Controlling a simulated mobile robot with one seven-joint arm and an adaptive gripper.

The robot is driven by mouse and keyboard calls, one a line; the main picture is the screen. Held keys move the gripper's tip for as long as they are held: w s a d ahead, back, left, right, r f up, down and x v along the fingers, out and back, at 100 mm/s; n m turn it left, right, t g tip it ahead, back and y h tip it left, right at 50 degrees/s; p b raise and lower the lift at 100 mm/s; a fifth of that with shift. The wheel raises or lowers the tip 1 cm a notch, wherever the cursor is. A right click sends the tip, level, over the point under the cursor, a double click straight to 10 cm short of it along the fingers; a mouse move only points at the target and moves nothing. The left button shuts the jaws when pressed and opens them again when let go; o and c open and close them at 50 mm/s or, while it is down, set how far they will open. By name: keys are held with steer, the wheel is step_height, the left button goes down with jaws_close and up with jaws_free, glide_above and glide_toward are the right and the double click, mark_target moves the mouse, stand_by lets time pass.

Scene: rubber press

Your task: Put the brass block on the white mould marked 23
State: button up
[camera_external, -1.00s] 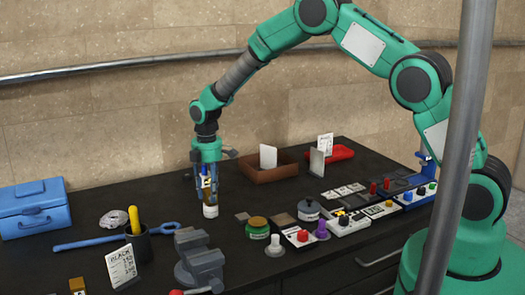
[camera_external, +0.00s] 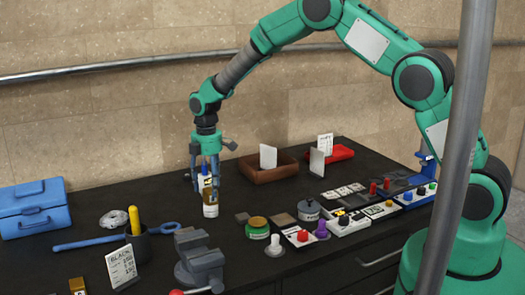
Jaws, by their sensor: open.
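A small brass-coloured block (camera_external: 78,286) lies at the bottom left edge of the picture, partly cut off. Several white moulds with coloured knobs, one of them a white mould (camera_external: 347,224), stand in a row at the right of the bench. Their markings are too small to read, so I cannot tell which is 23. My gripper (camera_external: 207,176) is open and points down over a white bottle with a label and a blue top (camera_external: 210,199). The bottle stands upright on the bench, its top between or just behind the fingers. The gripper is far from the brass-coloured block.
A grey vise (camera_external: 200,262), a dark cup (camera_external: 138,240) and a card (camera_external: 121,267) stand at the front left. A blue toolbox (camera_external: 34,208) and a blue wrench (camera_external: 90,242) lie further left. A green jar (camera_external: 257,228) and a brown tray (camera_external: 268,174) are right of the gripper.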

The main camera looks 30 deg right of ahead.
mark_target(210, 190)
step_height(210, 190, up, 10)
steer(key=shift+f, duration=0.25)
stand_by(0.7)
steer(key=shift+r, duration=0.1)
steer(key=s+d+r+m+t, duration=0.1)
steer(key=s+d+r+m, duration=0.3)
steer(key=s+d+r, duration=0.65)
steer(key=s+d+r+m+t, duration=0.2)
steer(key=s+d+r+m, duration=0.4)
steer(key=d+r, duration=0.7)
steer(key=s+d+r+m+t, duration=0.1)
steer(key=s+d+m, duration=0.1)
steer(key=s, duration=0.7)
steer(key=s+d+r+m, duration=0.1)
steer(key=s+d+m, duration=0.2)
steer(key=s, duration=0.6)
steer(key=s+d+r+m+t, duration=0.1)
steer(key=s+d+m, duration=0.2)
steer(key=s, duration=0.7)
steer(key=shift+d+r+t, duration=0.15)
steer(key=shift+d+t, duration=0.15)
steer(key=shift+d, duration=0.95)
